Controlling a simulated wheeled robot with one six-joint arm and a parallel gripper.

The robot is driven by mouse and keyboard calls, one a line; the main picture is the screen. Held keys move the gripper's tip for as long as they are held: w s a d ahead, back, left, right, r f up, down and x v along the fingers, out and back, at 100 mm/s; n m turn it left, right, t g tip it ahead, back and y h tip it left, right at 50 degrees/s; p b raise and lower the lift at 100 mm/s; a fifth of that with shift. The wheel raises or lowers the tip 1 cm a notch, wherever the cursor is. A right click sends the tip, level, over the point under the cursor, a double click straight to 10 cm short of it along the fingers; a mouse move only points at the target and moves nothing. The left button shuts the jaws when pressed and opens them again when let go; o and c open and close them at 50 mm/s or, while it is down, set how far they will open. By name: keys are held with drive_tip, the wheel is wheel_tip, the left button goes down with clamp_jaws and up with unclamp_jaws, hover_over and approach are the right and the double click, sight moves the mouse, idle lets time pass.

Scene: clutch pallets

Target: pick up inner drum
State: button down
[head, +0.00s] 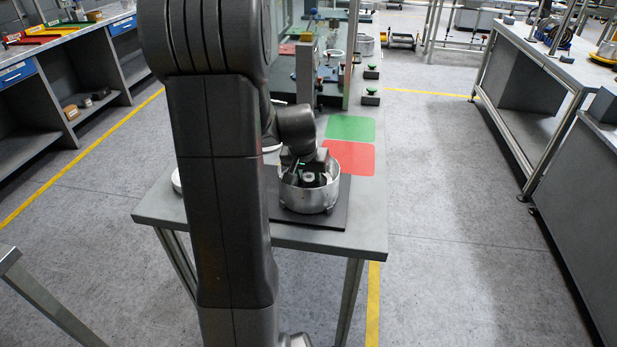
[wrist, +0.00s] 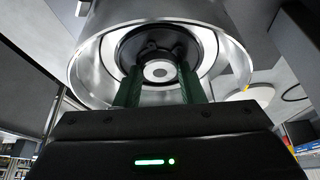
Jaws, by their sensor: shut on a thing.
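In the wrist view, the inner drum (wrist: 150,38) shows as a dark round part with a pale hub at its middle. It sits inside the wide silver outer housing (wrist: 86,62). My gripper (wrist: 158,80) has its two green fingers inside the housing rim, one on each side of the hub, shut on the inner drum. In the head view, the silver housing (head: 306,200) stands upright on a dark square mat, with my gripper (head: 308,172) reaching into it from above. The inner drum is mostly hidden there by the gripper and the housing wall.
The dark mat (head: 341,208) lies on the near end of the grey table (head: 371,225). Red (head: 352,157) and green (head: 351,128) patches lie behind it. Posts and fixtures stand farther back. A white round part (head: 176,182) sits left, partly behind my arm. Floor at right is clear.

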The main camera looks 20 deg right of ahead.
drive_tip(key=r, duration=0.3)
drive_tip(key=shift+w+r, duration=0.2)
drive_tip(key=shift+r, duration=0.1)
drive_tip(key=s+a+r, duration=0.2)
drive_tip(key=s+a, duration=0.8)
drive_tip(key=s, duration=0.4)
drive_tip(key=shift+s+a+r+b, duration=0.25)
drive_tip(key=shift+s+a+b, duration=0.1)
drive_tip(key=shift+b, duration=0.1)
drive_tip(key=shift+d, duration=0.15)
